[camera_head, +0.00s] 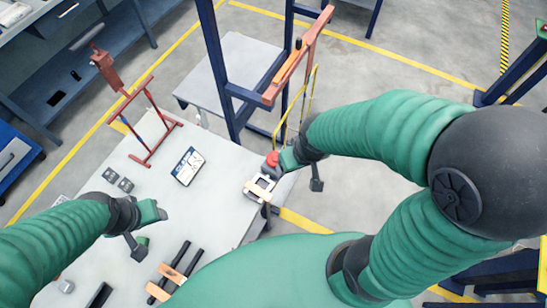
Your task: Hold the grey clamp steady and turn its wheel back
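A small grey-and-white frame-like piece (260,187) with pale orange blocks lies at the right edge of the grey table (215,215); it may be the grey clamp. A red rounded part (272,159), possibly its wheel, stands just behind it. My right gripper (282,160) reaches in from the right and is at the red part, seeming to touch it. Its fingers are too small and covered to tell whether they close on it. My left gripper (152,218) hovers over the left part of the table, well apart from the clamp. Its finger opening is unclear.
A tablet-like panel (187,166), small grey blocks (117,179) and a red stand (148,125) are on the table. Black bars with orange pieces (173,274) lie at the near side. A blue frame with a red-orange beam (298,62) rises behind the clamp.

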